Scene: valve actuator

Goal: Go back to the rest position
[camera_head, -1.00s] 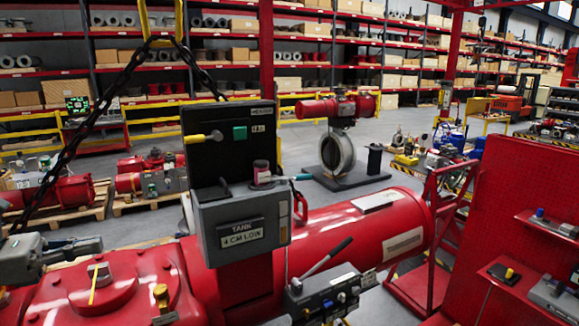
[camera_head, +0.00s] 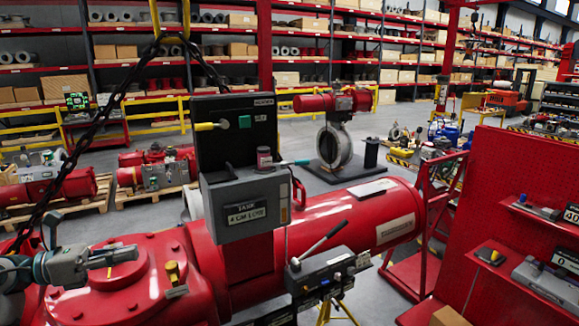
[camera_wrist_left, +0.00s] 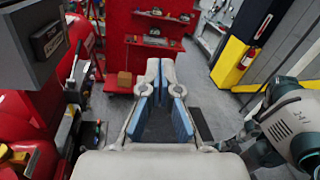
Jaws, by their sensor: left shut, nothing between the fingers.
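My left gripper (camera_head: 112,256) is at the lower left of the head view, in front of the domed top of the large red valve actuator (camera_head: 345,212). It also shows in the left wrist view (camera_wrist_left: 160,66), with its blue-padded fingers together at the tips and nothing between them. It points toward the red panel and free floor there. A grey and teal arm link of mine (camera_wrist_left: 292,128) fills the right of the wrist view. My right gripper is not visible in the head view.
A grey control box (camera_head: 240,205) stands on the actuator. A black chain (camera_head: 95,130) hangs at left. A dark lever unit (camera_head: 330,270) sits in front of the actuator. A red pegboard (camera_head: 520,175) with shelves stands at right. Grey floor is open behind the actuator.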

